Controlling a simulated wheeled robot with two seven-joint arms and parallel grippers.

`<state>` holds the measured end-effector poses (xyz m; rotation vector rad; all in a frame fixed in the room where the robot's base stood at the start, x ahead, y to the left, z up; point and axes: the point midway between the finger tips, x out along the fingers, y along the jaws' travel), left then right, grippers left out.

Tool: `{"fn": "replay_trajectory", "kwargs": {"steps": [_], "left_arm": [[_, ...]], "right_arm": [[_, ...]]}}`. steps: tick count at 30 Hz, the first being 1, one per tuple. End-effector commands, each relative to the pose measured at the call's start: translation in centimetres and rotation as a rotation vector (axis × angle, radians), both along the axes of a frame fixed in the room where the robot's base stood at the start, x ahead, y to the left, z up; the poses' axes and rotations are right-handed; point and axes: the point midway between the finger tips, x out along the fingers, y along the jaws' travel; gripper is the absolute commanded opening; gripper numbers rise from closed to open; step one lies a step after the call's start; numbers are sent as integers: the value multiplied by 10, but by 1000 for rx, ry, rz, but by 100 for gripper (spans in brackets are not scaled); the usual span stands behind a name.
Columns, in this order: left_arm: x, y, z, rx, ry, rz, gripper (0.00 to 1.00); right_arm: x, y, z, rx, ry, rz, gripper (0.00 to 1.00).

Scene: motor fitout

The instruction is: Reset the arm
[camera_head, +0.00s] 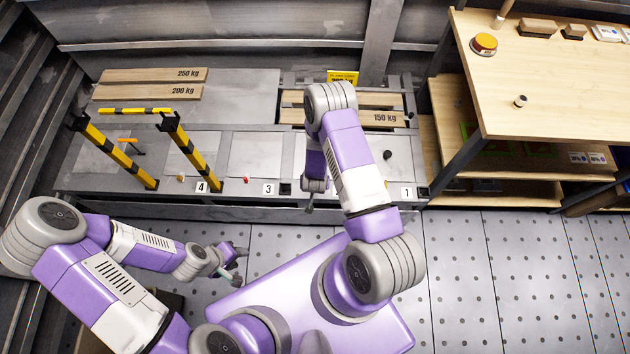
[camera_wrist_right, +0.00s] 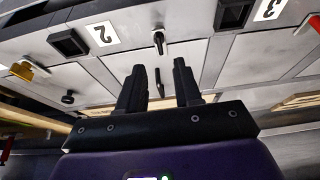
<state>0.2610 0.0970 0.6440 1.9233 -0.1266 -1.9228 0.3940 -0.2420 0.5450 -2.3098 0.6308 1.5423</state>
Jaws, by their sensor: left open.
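My left arm (camera_head: 150,250) comes in from the left. Its left gripper (camera_head: 238,263) is open and empty above the perforated floor, in front of the bench. My right arm (camera_head: 350,165) reaches up and forward over the bench. Its right gripper (camera_head: 310,197) hangs near the bench's front edge and is partly hidden by the arm. In the right wrist view the right gripper (camera_wrist_right: 160,82) shows two dark fingers apart with nothing between them. Beyond them are a small dark lever (camera_wrist_right: 159,42) and a "2" label (camera_wrist_right: 101,34).
The grey bench (camera_head: 250,155) carries numbered labels, a yellow-black striped frame (camera_head: 190,150) and planks marked 250 kg (camera_head: 150,75) and 150 kg (camera_head: 384,118). The floor (camera_head: 510,270) at lower right is clear.

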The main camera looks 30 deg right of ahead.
Motion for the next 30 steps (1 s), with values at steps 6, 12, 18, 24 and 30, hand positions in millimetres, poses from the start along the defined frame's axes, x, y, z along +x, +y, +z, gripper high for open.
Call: {"fn": "replay_trajectory", "kwargs": {"steps": [6, 12, 18, 24, 30], "left_arm": [[0, 0, 0, 0, 0, 0, 43], [0, 0, 0, 0, 0, 0, 43], [0, 0, 0, 0, 0, 0, 43], [0, 0, 0, 0, 0, 0, 43], [0, 0, 0, 0, 0, 0, 43]], "right_arm": [[-1, 0, 2, 0, 0, 0, 34], [-1, 0, 2, 0, 0, 0, 34], [-2, 2, 2, 4, 2, 1, 34], [-39, 53, 26, 179, 90, 96, 34], [-102, 122, 76, 409, 214, 273, 34]]}}
